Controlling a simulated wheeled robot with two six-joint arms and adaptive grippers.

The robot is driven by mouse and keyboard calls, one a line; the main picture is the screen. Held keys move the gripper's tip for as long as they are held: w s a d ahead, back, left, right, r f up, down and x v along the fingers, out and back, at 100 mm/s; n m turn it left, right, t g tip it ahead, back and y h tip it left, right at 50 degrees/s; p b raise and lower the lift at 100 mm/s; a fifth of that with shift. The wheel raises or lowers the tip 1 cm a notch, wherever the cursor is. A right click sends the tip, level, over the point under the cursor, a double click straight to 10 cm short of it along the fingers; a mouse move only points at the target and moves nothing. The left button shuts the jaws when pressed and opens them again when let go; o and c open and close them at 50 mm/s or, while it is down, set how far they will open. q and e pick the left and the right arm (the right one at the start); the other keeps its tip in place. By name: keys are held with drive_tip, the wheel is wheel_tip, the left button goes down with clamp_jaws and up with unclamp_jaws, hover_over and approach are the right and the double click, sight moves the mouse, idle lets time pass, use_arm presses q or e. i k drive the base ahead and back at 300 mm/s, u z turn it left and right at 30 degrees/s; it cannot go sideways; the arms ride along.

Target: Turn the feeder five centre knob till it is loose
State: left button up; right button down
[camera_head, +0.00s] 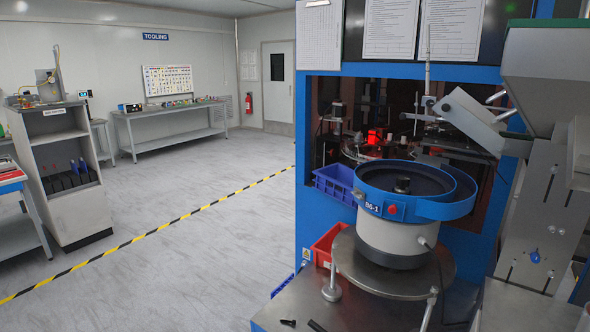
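A vibratory bowl feeder (392,240) with a blue rim and pale grey body stands on a round metal plate at the right. I cannot tell whether the knob is tight or loose. Neither of my grippers shows in the head view, and nothing touches the knob.
A grey hopper (552,75) and its stand flank the feeder on the right. A blue bin (335,183) and a red bin (326,245) sit to its left. Small black items (288,322) lie at the front edge. Open floor (190,245) stretches left, crossed by yellow-black tape.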

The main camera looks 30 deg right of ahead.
sight(403, 182)
drive_tip(key=u, duration=0.55)
drive_tip(key=i, duration=1.1)
drive_tip(key=z, duration=3.45)
